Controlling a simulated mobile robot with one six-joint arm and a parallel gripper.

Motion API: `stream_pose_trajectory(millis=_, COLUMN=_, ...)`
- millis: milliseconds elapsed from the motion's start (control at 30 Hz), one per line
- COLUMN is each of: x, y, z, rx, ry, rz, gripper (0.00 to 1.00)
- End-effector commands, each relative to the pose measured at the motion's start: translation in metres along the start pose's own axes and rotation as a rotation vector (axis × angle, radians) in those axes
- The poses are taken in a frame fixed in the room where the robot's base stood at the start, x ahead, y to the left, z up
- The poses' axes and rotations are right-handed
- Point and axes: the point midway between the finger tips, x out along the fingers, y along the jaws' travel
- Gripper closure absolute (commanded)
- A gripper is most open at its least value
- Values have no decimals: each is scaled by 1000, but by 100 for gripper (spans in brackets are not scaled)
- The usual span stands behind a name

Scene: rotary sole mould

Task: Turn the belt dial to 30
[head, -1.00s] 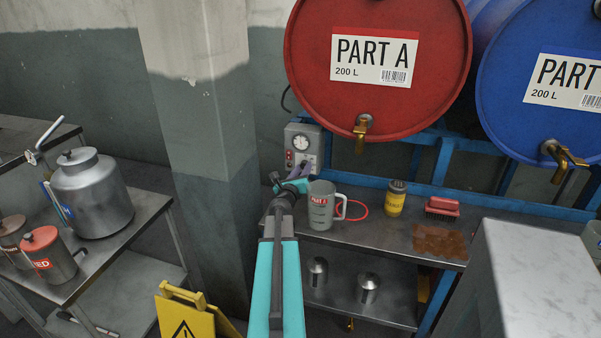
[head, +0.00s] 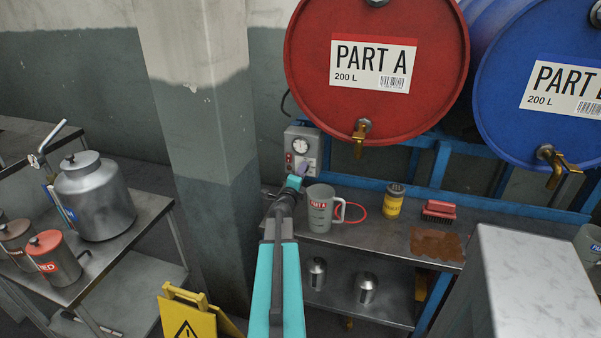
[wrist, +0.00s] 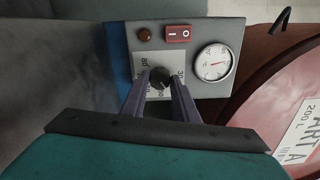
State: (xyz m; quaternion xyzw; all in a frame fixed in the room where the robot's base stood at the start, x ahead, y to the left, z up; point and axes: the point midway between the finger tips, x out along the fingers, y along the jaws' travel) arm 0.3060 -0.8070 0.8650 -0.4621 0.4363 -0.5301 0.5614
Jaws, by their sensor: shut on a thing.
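The belt dial (wrist: 160,78) is a small dark round knob on a pale scale plate on the grey control box (wrist: 195,50). The plate's print is partly hidden, and I cannot read the dial's setting. My gripper (wrist: 158,90) is shut on the dial, with one purple-grey finger on each side of it. In the head view my gripper (head: 304,169) reaches the front of the control box (head: 301,147), and the dial is hidden or too small to make out there.
A round gauge (wrist: 213,62), a red rocker switch (wrist: 178,34) and a brown lamp (wrist: 144,35) sit near the dial. A grey jug (head: 319,210) stands beside my arm on the bench. The red drum (head: 440,60) hangs over the bench.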

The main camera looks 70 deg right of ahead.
Motion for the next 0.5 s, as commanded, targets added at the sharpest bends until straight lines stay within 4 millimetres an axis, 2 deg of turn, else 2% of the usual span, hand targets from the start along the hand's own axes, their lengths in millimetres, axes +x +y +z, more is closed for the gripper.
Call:
stream_pose_trajectory(millis=33, x=2, y=-4, z=-4, rx=-42, ry=10, rz=-5, gripper=95)
stream_pose_trajectory(millis=500, x=2, y=-6, z=-4, rx=-488, ry=11, rz=-3, gripper=95)
